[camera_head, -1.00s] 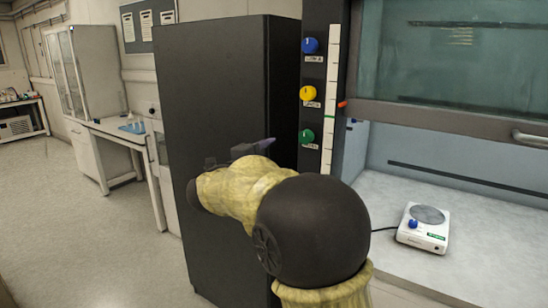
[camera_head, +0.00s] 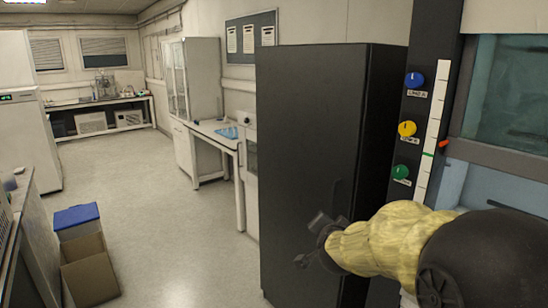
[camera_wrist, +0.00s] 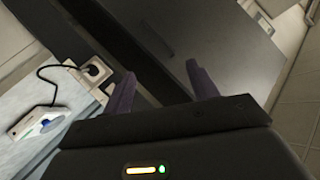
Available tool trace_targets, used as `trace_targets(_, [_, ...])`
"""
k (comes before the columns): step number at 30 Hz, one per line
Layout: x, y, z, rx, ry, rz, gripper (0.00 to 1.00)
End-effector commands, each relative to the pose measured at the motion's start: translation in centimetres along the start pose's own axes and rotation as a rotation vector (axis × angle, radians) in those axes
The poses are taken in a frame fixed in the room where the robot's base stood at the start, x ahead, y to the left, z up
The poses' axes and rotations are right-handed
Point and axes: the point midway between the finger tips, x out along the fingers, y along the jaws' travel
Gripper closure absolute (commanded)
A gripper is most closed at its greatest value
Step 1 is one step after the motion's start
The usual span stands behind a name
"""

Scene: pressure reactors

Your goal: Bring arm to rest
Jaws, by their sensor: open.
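My gripper (camera_wrist: 161,88) is open in the wrist view. Its two dark purple fingers stand apart with nothing between them. The dark cabinet (camera_wrist: 228,42) fills the view beyond the fingers, tilted in the picture. In the head view my pale yellow arm reaches in from the lower right, and its dark end overlaps the front of the tall black cabinet (camera_head: 305,150). The fingers are hard to make out there, and I cannot tell the gap to the cabinet.
A fume hood (camera_head: 500,95) stands at the right, beside a dark post with blue, yellow and green knobs. A white hotplate (camera_wrist: 38,126) is corded to a socket (camera_wrist: 95,68). An open cardboard box (camera_head: 90,275) stands at lower left. The middle floor is clear.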

Motion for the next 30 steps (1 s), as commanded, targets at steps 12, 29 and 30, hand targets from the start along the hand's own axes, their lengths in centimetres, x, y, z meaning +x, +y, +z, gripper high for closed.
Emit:
trace_targets(12, [-14.0, 13.2, 11.7, -0.631, -0.795, 0.182, 0.41])
trace_targets(29, [-17.0, 15.9, 13.0, -0.726, -0.924, 0.219, 0.41])
trace_targets(30, [-17.0, 15.8, 13.0, -0.726, -0.924, 0.219, 0.41])
